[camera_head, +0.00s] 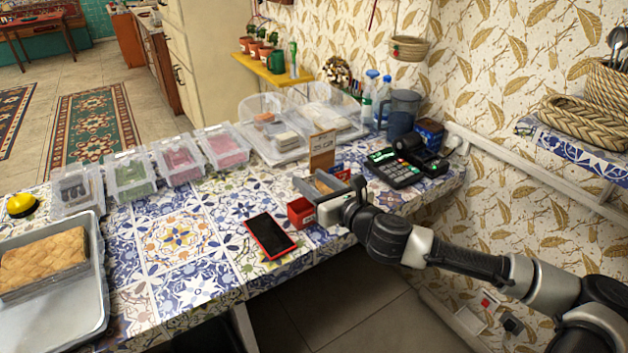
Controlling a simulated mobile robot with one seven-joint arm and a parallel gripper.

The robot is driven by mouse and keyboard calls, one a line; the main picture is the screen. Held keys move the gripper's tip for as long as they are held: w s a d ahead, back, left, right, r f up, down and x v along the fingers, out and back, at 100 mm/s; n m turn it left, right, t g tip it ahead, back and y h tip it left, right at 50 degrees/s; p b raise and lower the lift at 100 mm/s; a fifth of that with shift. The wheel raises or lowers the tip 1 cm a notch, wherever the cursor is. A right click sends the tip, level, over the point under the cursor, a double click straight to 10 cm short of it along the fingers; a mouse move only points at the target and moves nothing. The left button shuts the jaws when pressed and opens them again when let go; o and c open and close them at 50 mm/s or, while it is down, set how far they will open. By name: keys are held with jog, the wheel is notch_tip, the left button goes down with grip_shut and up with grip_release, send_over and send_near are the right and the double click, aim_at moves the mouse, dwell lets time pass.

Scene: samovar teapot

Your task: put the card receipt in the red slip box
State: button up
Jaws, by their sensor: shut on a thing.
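The red slip box (301,212) is a small open-topped red box on the tiled counter, near its front edge. My gripper (326,208) is right beside it, on its right side, low over the counter. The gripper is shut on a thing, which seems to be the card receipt. The receipt itself is hidden or too small to make out here. I cannot tell whether the gripper touches the box. The black card terminal with green keys (397,168) stands behind and to the right of the gripper.
A red-framed dark tablet (270,236) lies left of the slip box. A small tray with a brown card sign (322,152) stands close behind it. Clear lidded bins (222,146) line the back. A baking tray (60,316) is at far left. Tiled counter between is free.

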jog(key=shift+f+b, duration=2.25)
jog(key=shift+f, duration=1.2)
jog(key=shift+r+p, duration=0.1)
jog(key=shift+p, duration=0.3)
jog(key=o, duration=1.1)
jog(key=shift+o, duration=0.4)
jog(key=o, duration=0.3)
